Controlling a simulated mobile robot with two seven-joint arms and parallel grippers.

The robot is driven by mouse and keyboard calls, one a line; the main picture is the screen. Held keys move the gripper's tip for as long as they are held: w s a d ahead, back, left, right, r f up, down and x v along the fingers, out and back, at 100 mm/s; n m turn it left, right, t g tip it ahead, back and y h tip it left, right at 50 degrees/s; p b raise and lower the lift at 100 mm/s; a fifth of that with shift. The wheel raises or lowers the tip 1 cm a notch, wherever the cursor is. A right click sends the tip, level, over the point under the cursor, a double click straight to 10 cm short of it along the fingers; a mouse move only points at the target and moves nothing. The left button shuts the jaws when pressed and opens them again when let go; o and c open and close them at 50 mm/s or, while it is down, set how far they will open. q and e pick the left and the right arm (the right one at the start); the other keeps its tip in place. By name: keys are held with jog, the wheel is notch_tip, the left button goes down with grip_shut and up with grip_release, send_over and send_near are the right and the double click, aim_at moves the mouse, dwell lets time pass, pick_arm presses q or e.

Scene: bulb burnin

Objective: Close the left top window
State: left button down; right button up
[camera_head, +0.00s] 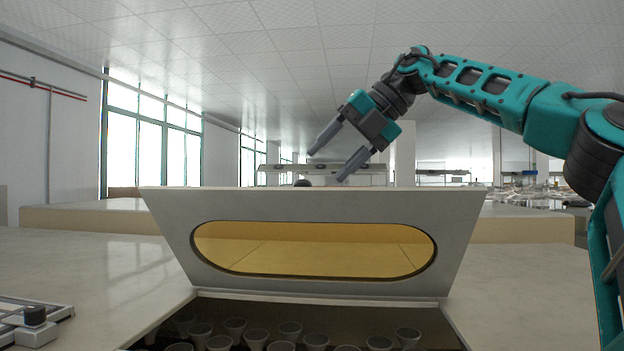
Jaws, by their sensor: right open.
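The window (460,232) is a grey lid with an amber oval pane (315,248). It stands raised and tilted back on the far side of an opening in the pale top, in the middle of the head view. A dark round knob (303,183) shows just above its upper edge, mostly hidden behind the lid. My right gripper (329,164) is open and empty, with its two grey fingers pointing down-left. In the picture it is just above the lid's upper edge, near the knob; I see no contact. My left gripper is out of view.
Several grey cup-shaped sockets (256,338) stand in the dark opening below the lid. A grey metal fitting with a black knob (35,315) lies at the lower left. The pale top (90,270) is clear left of the lid. A raised pale ledge (80,218) runs behind.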

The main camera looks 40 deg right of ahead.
aim_at(312, 208)
jog(key=x, duration=0.5)
jog(key=shift+w+a+f, duration=0.15)
jog(key=shift+w+f, duration=0.1)
jog(key=shift+c, duration=0.4)
grip_shut()
